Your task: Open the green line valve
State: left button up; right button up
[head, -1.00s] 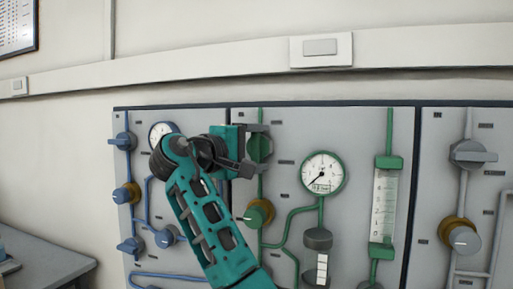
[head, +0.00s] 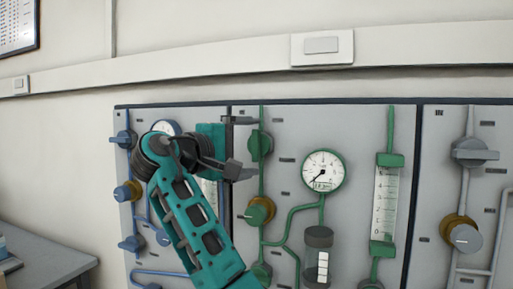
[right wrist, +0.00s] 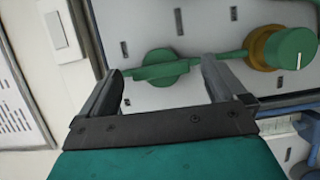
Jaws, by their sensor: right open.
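The green line valve (head: 266,145) is a round green valve at the top of the green pipe on the middle panel. Its bar handle appears to lie along the pipe, upright in the head view. In the right wrist view the valve (right wrist: 163,70) shows between and beyond the two fingertips. My right gripper (head: 244,147) is open and empty, just left of the valve, with one finger above it and one below. A gap appears between the fingers and the handle. My left gripper is not in view.
Below the valve sits a green knob on a brass collar (head: 260,211). A round gauge (head: 323,171) and a flow tube (head: 385,205) are to the right. A blue-line panel is left, partly behind my arm; a grey-line panel (head: 440,190) is right.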

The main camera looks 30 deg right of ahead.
jog(key=v, duration=1)
jog(key=shift+d, duration=0.1)
